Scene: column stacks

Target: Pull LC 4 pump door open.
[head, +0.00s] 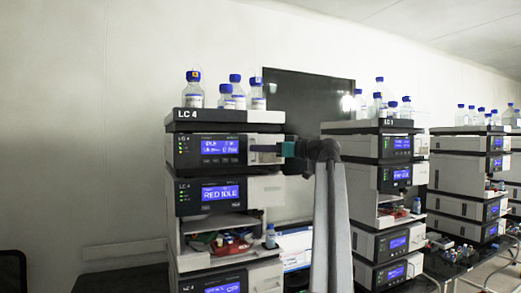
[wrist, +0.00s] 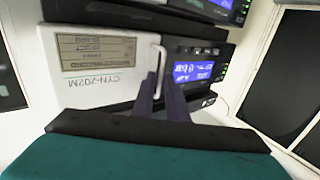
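The LC 4 stack stands left of centre in the head view, with its LC 4 label (head: 194,115) on the top tray. Its pump module (head: 205,158) is just under the tray, with a lit blue display. The pale pump door (head: 265,139) is at the module's right and looks closed. In the wrist view the door (wrist: 85,92) appears upside down, with a white bar handle (wrist: 159,48) on its edge beside the blue display (wrist: 193,71). My gripper (wrist: 162,78) reaches the handle; its two dark fingers are close together, one each side of the bar, and look shut on it.
Bottles (head: 239,92) stand on the tray above the pump. Below are another module reading RED IDLE (head: 221,193) and an open bay with small items (head: 225,242). A dark monitor (head: 305,95) is behind.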

